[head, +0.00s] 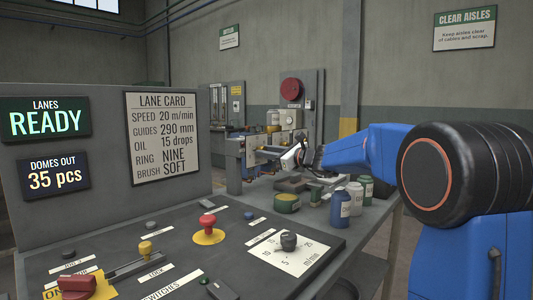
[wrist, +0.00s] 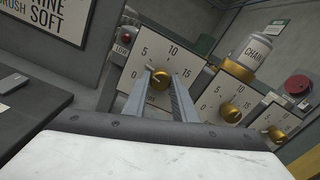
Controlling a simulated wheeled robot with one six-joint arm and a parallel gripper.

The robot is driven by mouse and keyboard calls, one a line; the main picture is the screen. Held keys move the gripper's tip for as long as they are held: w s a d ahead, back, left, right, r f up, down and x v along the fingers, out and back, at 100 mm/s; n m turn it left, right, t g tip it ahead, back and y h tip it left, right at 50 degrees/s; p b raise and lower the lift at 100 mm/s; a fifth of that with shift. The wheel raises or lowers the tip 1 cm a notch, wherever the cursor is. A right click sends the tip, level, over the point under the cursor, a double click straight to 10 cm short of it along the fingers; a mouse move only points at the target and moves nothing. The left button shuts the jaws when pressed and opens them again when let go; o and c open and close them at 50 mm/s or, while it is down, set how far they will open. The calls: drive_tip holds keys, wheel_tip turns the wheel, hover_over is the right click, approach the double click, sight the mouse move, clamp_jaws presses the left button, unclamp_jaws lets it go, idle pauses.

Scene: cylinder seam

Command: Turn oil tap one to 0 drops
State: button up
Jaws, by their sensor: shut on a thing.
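In the wrist view, a brass tap knob (wrist: 159,79) sits on a white dial plate (wrist: 138,64) numbered 0, 5, 10 and 15. My gripper (wrist: 161,88) is shut on this knob, one finger on each side. The knob's pointer is too small to read surely. A second brass knob (wrist: 231,113) on a similar dial and a third brass knob (wrist: 276,134) stand to the right, clear of the fingers. No tap number is legible. In the head view, my gripper (head: 301,157) reaches the machine at the back, and the held knob cannot be made out.
A lane card (head: 161,137) reads oil 15 drops. A grey bottle marked CHAIN (wrist: 257,53) stands above the second dial. A red round button (wrist: 297,84) is at the right. Tins and bottles (head: 340,208) stand on the bench below my arm.

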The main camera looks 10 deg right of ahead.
drive_tip(key=shift+n, duration=4.2)
drive_tip(key=o, duration=1)
drive_tip(key=shift+o, duration=0.2)
drive_tip(key=shift+d, duration=0.1)
drive_tip(key=v, duration=1.7)
drive_tip(key=shift+s, duration=0.15)
